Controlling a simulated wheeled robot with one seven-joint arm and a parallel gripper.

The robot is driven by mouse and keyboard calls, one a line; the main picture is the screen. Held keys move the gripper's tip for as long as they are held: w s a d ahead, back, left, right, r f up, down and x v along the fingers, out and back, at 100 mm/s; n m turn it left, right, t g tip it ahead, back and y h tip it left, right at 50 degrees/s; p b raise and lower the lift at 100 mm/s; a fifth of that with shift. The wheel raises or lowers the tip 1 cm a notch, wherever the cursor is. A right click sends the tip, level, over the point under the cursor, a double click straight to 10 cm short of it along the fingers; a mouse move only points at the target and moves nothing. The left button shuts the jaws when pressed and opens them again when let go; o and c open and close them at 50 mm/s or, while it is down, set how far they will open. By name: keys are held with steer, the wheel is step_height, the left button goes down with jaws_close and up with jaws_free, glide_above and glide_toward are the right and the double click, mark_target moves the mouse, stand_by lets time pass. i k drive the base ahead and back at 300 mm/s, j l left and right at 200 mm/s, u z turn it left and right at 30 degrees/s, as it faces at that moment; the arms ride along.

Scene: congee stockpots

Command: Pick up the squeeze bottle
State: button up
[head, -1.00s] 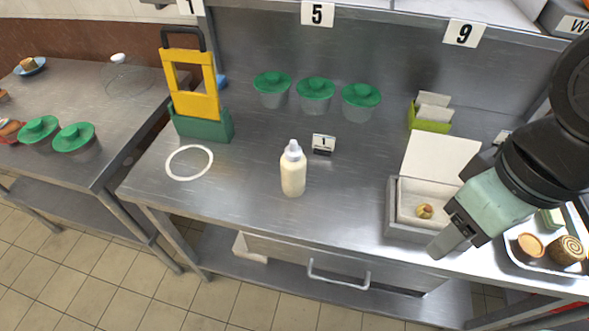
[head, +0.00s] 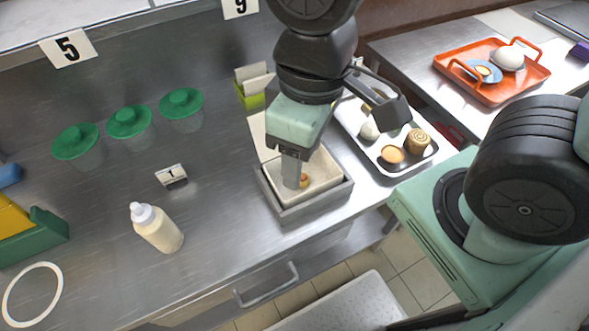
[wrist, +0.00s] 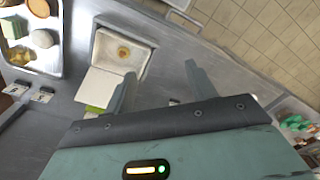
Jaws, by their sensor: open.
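The squeeze bottle (head: 158,229) is cream coloured with a pale cap. It stands on the steel counter at the left of the head view, in front of the small "1" card. I cannot make out the bottle in the wrist view.
A grey open box (head: 318,198) with a small item inside lies below my gripper. A metal tray (head: 390,165) with food stands right of it. Several green-lidded containers (head: 128,121) line the back. A white ring (head: 33,294) lies at the front left. Counter between bottle and box is clear.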

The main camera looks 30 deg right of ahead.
mark_target(153, 225)
steer(key=k+j+z, duration=0.1)
steer(key=j+z, duration=0.15)
steer(key=j, duration=0.15)
steer(key=k+j+z, duration=0.1)
steer(key=j+z, duration=0.2)
steer(key=k+j+z, duration=0.25)
steer(key=j, duration=0.15)
steer(key=k+j+z, duration=0.25)
steer(key=i+j, duration=0.1)
